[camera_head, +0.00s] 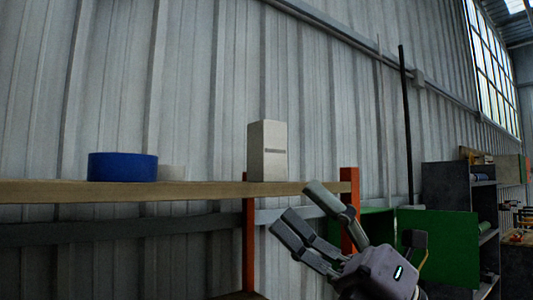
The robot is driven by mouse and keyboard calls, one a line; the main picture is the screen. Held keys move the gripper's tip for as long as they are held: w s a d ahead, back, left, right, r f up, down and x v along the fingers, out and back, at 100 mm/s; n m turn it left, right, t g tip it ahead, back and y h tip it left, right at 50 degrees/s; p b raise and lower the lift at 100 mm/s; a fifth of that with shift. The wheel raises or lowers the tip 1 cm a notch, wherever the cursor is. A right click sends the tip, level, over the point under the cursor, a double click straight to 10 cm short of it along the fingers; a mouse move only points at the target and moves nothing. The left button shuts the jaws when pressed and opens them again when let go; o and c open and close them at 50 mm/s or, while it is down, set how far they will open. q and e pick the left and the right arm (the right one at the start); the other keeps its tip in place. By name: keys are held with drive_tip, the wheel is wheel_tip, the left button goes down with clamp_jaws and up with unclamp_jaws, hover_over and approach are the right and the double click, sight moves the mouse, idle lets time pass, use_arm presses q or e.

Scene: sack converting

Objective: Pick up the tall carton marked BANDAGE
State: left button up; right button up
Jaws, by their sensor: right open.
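A tall pale carton (268,151) stands upright on a wooden shelf (215,191), near the shelf's right end. A darker band shows on its front; any lettering is too small to read. My right gripper (303,207) is open and empty, in front of and below the shelf edge, to the lower right of the carton. Its fingers point up and left and are apart from the carton. My left gripper is not in view.
A blue roll (123,167) and a small pale object (171,173) sit on the shelf left of the carton. An orange upright (349,211) stands at the shelf's right end. Green panels (438,238) and a dark shelf unit (447,187) are at right. A corrugated wall is behind.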

drive_tip(key=a+r+n+g+h, duration=0.1)
drive_tip(key=a+r+n+h, duration=0.2)
drive_tip(key=a+n+h, duration=0.15)
drive_tip(key=m+t+h, duration=0.4)
drive_tip(key=t+h, duration=0.6)
drive_tip(key=h, duration=0.1)
approach(276, 145)
drive_tip(key=p+x, duration=0.1)
drive_tip(key=x, duration=0.1)
drive_tip(key=p+x, duration=0.2)
drive_tip(key=r+p+x, duration=0.1)
drive_tip(key=p+x, duration=0.1)
drive_tip(key=shift+w, duration=0.2)
drive_tip(key=shift+w+a+f+p, duration=0.15)
drive_tip(key=shift+w+a+p, duration=0.2)
drive_tip(key=shift+w+a, duration=0.1)
drive_tip(key=p+x, duration=0.3)
drive_tip(key=x, duration=0.1)
drive_tip(key=shift+w+a+f+p, duration=0.2)
drive_tip(key=shift+p, duration=0.15)
drive_tip(key=shift+w+a+f, duration=0.2)
drive_tip(key=shift+w+a, duration=0.05)
drive_tip(key=shift+w, duration=0.1)
drive_tip(key=shift+s+d, duration=0.1)
drive_tip(key=shift+d, duration=0.05)
drive_tip(key=shift+c, duration=1.3)
drive_tip(key=c, duration=1)
